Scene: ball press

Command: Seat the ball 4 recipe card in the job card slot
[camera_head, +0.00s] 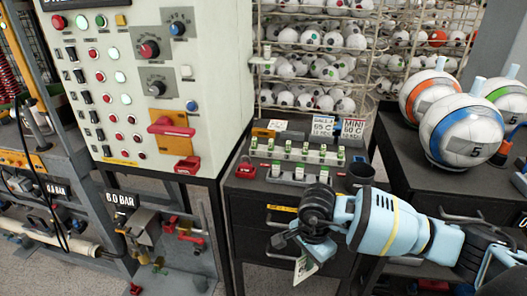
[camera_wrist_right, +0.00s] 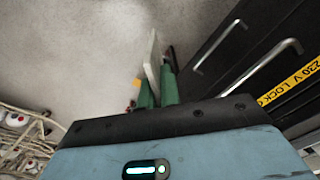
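My right gripper (camera_head: 292,243) hangs in front of the dark drawer cabinet, below its top. It is shut on a pale card (camera_head: 305,269), which points downward; its printing is too small to read. In the right wrist view the green fingers (camera_wrist_right: 158,90) pinch the card (camera_wrist_right: 152,62), seen nearly edge-on. Two cards, one marked 55 C (camera_head: 322,126) and one marked MINI 60 C (camera_head: 353,129), stand at the back of the cabinet top. I cannot tell which part is the job card slot. My left gripper is not in view.
The control panel (camera_head: 128,85) with buttons, knobs and a red handle stands left of the cabinet (camera_head: 250,215). Several small green-topped vials (camera_head: 308,153) fill a rack on the cabinet. Balls (camera_head: 460,131) sit on the dark table at right. Wire racks of balls stand behind.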

